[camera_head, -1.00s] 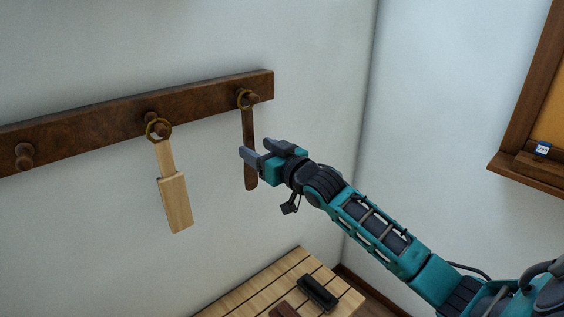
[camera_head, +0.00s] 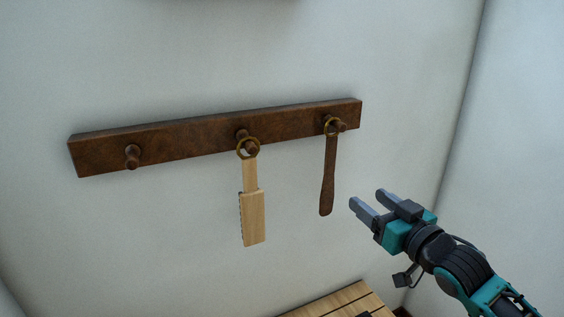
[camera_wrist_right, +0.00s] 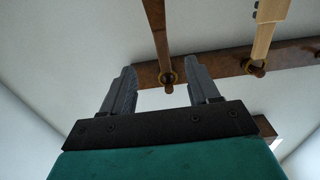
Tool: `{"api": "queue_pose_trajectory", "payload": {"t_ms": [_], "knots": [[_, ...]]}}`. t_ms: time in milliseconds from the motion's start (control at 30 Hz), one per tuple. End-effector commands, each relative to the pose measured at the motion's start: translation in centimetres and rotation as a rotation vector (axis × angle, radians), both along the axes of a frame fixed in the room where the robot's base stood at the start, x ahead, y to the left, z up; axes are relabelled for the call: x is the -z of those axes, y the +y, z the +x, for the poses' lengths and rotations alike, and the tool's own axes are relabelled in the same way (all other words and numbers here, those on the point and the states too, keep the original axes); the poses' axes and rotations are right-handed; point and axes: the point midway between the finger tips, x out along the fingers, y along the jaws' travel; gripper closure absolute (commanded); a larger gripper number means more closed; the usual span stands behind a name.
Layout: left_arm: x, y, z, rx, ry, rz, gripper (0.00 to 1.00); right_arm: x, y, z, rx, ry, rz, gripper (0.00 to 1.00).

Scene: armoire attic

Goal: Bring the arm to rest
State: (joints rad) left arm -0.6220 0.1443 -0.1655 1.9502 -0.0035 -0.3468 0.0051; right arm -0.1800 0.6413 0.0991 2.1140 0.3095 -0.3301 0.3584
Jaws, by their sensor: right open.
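My right gripper (camera_head: 369,205) is open and empty, to the right of and below the dark hanging strip in the head view. Its two grey fingers also show spread apart in the right wrist view (camera_wrist_right: 158,92). The dark brown strip (camera_head: 327,180) hangs by a brass ring from the right peg of a wooden rail (camera_head: 190,138). It also shows in the right wrist view (camera_wrist_right: 156,25). A pale wooden brush-like piece (camera_head: 252,215) hangs by a ring from the middle peg. The gripper appears apart from both. My left gripper is not in view.
The left peg (camera_head: 132,156) of the rail is bare. A slatted wooden top (camera_head: 345,300) shows at the bottom edge, below the gripper. White walls meet at a corner on the right. The wall left of the hanging pieces is clear.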

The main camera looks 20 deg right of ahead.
Motion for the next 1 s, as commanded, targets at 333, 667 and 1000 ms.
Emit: {"api": "queue_pose_trajectory", "payload": {"t_ms": [333, 667, 1000], "knots": [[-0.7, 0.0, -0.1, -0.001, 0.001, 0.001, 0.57, 9.9, 2.8, -3.1, 0.012, 0.184, -0.024, 0.40], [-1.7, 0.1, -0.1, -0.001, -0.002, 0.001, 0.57, 23.8, 10.9, -13.3, -0.031, 0.493, -0.096, 0.40], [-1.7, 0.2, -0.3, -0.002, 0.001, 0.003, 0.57, 27.4, 14.7, -17.9, -0.069, 0.595, -0.126, 0.40]]}}
